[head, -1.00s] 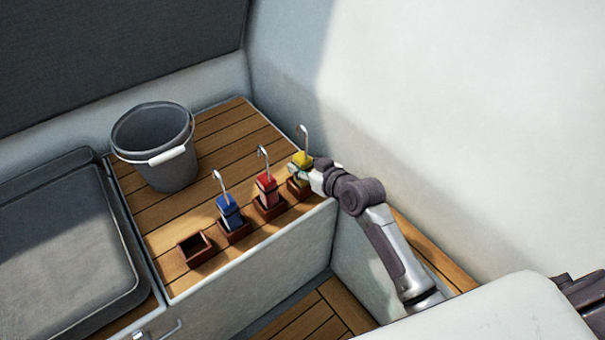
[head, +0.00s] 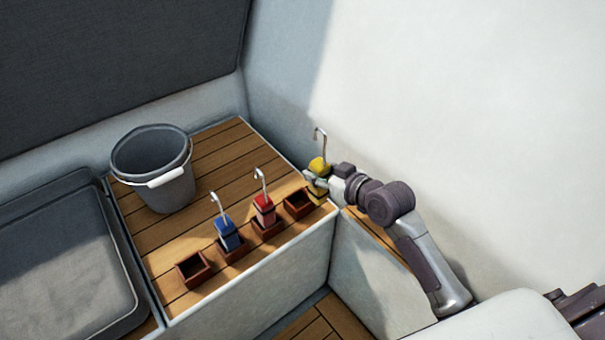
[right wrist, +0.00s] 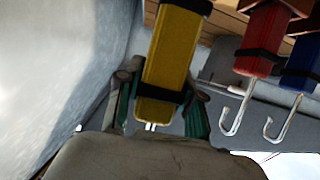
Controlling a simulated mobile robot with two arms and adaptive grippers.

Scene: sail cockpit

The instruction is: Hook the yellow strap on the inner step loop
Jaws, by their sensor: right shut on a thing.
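The yellow strap (head: 319,165) is a yellow bundle with a dark band and a metal hook pointing up. My right gripper (head: 316,182) is shut on it and holds it upright, out of its brown holder, at the right end of the wooden seat top. In the right wrist view the strap (right wrist: 172,55) sits between the two fingers (right wrist: 160,100), and most of its hook is hidden. No step loop can be made out now. My left gripper is out of view.
The blue strap (head: 228,234) and red strap (head: 264,208) stand in brown holders with hooks up. An empty holder (head: 193,270) is at left, another (head: 298,204) at right. A grey bucket (head: 154,175) stands behind. A white wall (head: 450,110) rises at right.

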